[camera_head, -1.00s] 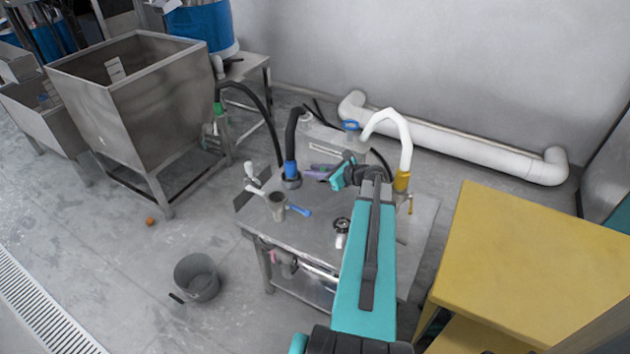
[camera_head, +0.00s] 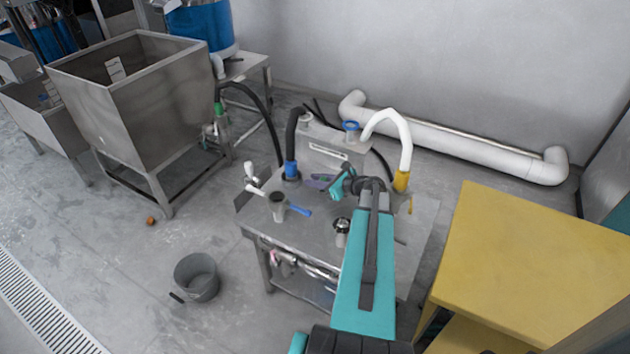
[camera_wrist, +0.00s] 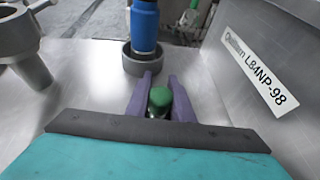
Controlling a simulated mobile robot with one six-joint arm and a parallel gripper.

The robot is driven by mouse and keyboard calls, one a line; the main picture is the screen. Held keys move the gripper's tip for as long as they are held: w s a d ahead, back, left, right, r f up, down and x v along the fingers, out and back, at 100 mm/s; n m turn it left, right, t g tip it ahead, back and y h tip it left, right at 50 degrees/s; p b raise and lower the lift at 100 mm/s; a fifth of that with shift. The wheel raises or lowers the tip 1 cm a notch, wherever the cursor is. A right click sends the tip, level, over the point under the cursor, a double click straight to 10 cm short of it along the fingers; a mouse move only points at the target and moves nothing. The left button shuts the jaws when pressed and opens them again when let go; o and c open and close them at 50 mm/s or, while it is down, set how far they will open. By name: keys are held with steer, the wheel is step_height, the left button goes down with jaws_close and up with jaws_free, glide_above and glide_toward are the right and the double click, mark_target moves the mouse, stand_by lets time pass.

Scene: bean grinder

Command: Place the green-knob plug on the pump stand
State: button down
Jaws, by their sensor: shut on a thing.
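The green-knob plug (camera_wrist: 160,101) is between the purple fingers of my gripper (camera_wrist: 152,88) in the wrist view, and the fingers are shut on it. Its lower part is mostly hidden. My gripper (camera_head: 320,182) also shows in the head view, low over the back of the steel pump stand (camera_head: 310,225). The plug cannot be made out there. Just beyond the fingertips in the wrist view is a grey ring socket (camera_wrist: 143,62) with a blue-ended hose (camera_wrist: 144,25) standing in it. I cannot tell whether the plug touches the stand top.
A steel box with a label (camera_wrist: 262,65) rises close at the right of my gripper. A grey cup-shaped fitting (camera_wrist: 30,70) stands at the left. A white hose (camera_head: 405,145) arches behind my arm. A yellow table (camera_head: 540,265) is at the right and a bucket (camera_head: 197,277) on the floor.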

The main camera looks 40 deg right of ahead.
steer(key=shift+f, duration=0.2)
steer(key=c, duration=1.5)
jaws_free()
steer(key=shift+c, duration=0.2)
steer(key=shift+r, duration=0.2)
steer(key=shift+s, duration=0.15)
steer(key=b+v, duration=0.1)
steer(key=v, duration=1)
steer(key=shift+s+r, duration=0.25)
steer(key=shift+s, duration=0.05)
